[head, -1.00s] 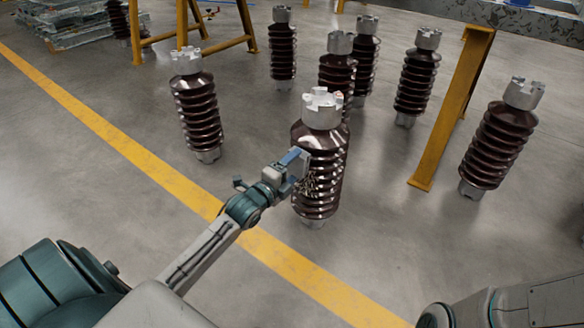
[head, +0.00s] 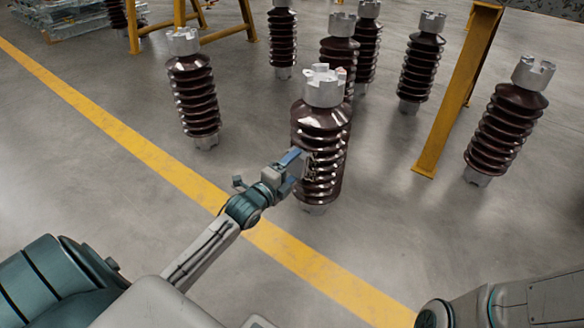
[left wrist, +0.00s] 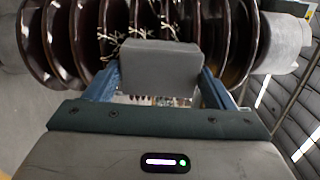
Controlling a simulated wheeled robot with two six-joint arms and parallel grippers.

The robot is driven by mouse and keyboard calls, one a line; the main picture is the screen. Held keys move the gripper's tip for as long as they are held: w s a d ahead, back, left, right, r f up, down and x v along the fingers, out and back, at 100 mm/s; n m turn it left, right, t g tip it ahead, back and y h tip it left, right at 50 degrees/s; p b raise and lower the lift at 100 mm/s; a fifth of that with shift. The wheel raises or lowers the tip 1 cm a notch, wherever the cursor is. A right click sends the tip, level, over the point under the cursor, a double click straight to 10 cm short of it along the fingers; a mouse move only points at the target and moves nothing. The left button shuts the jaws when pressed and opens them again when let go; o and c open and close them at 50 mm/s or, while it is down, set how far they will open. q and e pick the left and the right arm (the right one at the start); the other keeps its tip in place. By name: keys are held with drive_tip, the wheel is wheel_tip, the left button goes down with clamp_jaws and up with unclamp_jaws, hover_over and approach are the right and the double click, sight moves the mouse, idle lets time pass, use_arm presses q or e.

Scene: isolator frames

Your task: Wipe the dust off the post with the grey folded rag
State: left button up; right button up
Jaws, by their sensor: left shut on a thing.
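The post (head: 320,135) is a dark brown ribbed insulator with a notched pale metal cap. It stands upright in the middle of the head view and lies sideways across the top of the left wrist view (left wrist: 235,40). My left gripper (left wrist: 160,78) is shut on the grey folded rag (left wrist: 162,68) and holds it against or very close to the near ribs; exact contact cannot be told. The rag hides part of the ribs. Pale streaky dust marks (left wrist: 109,40) show on the ribs beside the rag. My right gripper is out of view; only my right arm shows.
Several similar insulators stand behind and to both sides, including one at the left (head: 195,95) and one at the right (head: 508,120). A yellow upright (head: 455,100) stands right of the post. A yellow line (head: 150,155) crosses the open grey floor.

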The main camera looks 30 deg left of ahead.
use_arm(q)
wheel_tip(320, 180, up, 7)
drive_tip(key=p, duration=0.6)
drive_tip(key=shift+r, duration=0.2)
drive_tip(key=shift+w+r+p, duration=0.2)
drive_tip(key=shift+r+p, duration=1.1)
drive_tip(key=shift+r, duration=0.45)
drive_tip(key=shift+f+b, duration=0.65)
drive_tip(key=shift+f, duration=0.1)
drive_tip(key=shift+f+b, duration=0.8)
drive_tip(key=shift+f, duration=0.4)
wheel_tip(320, 180, down, 7)
drive_tip(key=b, duration=0.6)
drive_tip(key=shift+r+p, duration=2.95)
drive_tip(key=shift+r, duration=0.85)
wheel_tip(320, 180, up, 4)
drive_tip(key=p, duration=0.3)
drive_tip(key=shift+f, duration=0.35)
